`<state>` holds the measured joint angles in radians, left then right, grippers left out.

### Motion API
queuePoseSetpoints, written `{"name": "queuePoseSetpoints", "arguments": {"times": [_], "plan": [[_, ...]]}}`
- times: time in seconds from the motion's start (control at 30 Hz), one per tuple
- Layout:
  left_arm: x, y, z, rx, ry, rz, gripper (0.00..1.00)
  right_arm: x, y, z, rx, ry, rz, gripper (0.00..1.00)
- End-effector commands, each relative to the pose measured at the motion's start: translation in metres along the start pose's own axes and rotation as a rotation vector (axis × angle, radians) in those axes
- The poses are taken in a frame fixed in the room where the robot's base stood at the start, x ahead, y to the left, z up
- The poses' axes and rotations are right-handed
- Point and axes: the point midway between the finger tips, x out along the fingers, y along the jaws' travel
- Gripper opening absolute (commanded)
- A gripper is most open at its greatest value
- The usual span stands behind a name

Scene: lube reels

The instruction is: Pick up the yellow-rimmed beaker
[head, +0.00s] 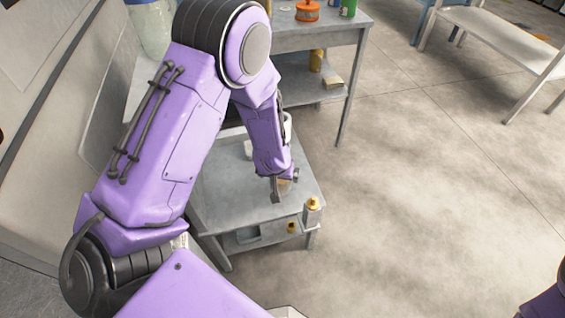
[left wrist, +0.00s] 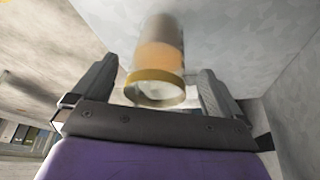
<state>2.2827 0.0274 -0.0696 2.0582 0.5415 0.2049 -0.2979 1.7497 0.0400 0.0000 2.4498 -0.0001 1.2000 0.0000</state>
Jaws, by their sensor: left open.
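The yellow-rimmed beaker (left wrist: 158,76) shows in the left wrist view, with a yellow rim band towards the camera and an orange-tan section behind it. It is between the two fingers of my open left gripper (left wrist: 158,70), with visible gaps on both sides. In the head view, my left gripper (head: 284,188) is low over the small grey table (head: 225,205), and the beaker (head: 286,186) is mostly hidden behind it. My right gripper is out of view.
A taller grey table (head: 325,38) behind holds an orange tin (head: 307,11) and a green can (head: 348,7). A pale bench (head: 505,38) is at upper right. Floor on the right is clear.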

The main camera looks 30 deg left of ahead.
Motion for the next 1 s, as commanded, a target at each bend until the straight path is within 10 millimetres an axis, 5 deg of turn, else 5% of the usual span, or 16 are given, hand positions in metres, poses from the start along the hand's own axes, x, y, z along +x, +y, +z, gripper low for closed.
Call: {"name": "queuePoseSetpoints", "arguments": {"times": [0.17, 0.3, 0.57, 0.8, 1.0], "plan": [[0.015, 0.001, -0.03, 0.002, 0.003, 0.0, 1.0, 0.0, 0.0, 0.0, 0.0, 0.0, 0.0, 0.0], [0.038, 0.001, -0.027, 0.002, 0.001, 0.001, 1.0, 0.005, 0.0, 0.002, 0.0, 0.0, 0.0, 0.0], [0.041, 0.001, -0.027, 0.002, 0.002, 0.001, 1.0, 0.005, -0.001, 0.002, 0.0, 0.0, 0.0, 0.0], [0.041, 0.002, -0.027, 0.002, 0.002, 0.001, 0.22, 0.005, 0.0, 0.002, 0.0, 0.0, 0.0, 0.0], [0.041, 0.002, -0.028, 0.002, 0.003, 0.001, 0.16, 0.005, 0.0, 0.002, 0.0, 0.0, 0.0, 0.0]]}}
